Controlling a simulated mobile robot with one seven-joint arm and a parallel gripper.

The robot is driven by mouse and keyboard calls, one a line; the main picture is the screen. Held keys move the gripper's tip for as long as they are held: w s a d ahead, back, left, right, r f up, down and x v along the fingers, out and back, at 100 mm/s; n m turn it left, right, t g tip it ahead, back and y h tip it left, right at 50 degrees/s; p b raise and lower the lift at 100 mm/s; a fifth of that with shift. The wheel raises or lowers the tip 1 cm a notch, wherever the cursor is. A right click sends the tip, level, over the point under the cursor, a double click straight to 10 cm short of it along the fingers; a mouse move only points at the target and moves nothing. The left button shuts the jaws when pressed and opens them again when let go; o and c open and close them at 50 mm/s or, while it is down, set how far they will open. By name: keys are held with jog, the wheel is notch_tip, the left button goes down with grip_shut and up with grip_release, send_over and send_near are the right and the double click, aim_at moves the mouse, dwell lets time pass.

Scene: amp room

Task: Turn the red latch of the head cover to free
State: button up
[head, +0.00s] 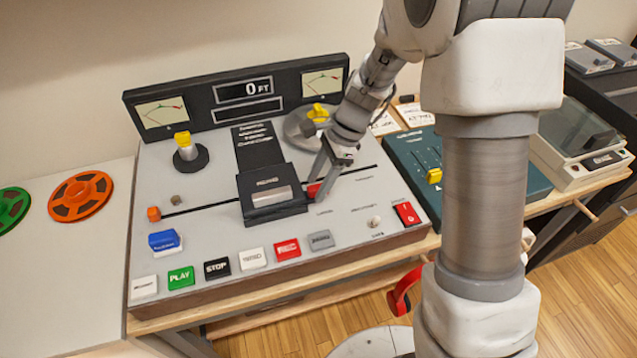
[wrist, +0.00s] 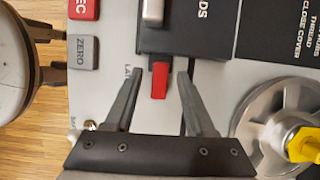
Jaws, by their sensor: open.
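The red latch (wrist: 160,80) is a small red block at the edge of the black head cover (wrist: 188,40). In the head view the latch (head: 314,190) shows beside the right side of the head cover (head: 270,207), partly behind my gripper (head: 318,183). In the wrist view my gripper (wrist: 160,97) is open, with one finger on each side of the latch and a gap to both. I cannot tell whether the fingertips touch the deck. The cover carries a silver bar and appears closed.
The tape deck has a row of push buttons, including green PLAY (head: 181,278) and black STOP (head: 216,268), along its front. A silver reel hub with a yellow knob (wrist: 303,145) is close to my right finger. A red switch (head: 407,213) sits at the deck's right corner.

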jog(key=shift+f, duration=0.1)
grip_shut()
dwell(0.6)
jog(key=n+p, duration=0.1)
jog(key=n+g+p, duration=0.1)
jog(key=n, duration=0.1)
jog(key=shift+s+r, duration=0.1)
jog(key=shift+r, duration=0.1)
jog(key=n+g+h+p, duration=0.1)
jog(key=n, duration=0.1)
jog(key=n+p, duration=0.2)
jog(key=n, duration=0.1)
jog(key=shift+s+d+g+h, duration=0.2)
jog(key=shift+g+h, duration=0.2)
jog(key=n, duration=0.2)
jog(key=n+h+p, duration=0.1)
jog(key=n, duration=0.1)
jog(key=n+h+p, duration=0.1)
jog(key=shift+d+n+g, duration=0.25)
jog(key=shift+n+g, duration=0.05)
jog(key=shift+n, duration=0.1)
jog(key=shift+d+f+n+h+p, duration=0.15)
jog(key=shift+n+h+p, duration=0.5)
jog(key=shift+n, duration=1.35)
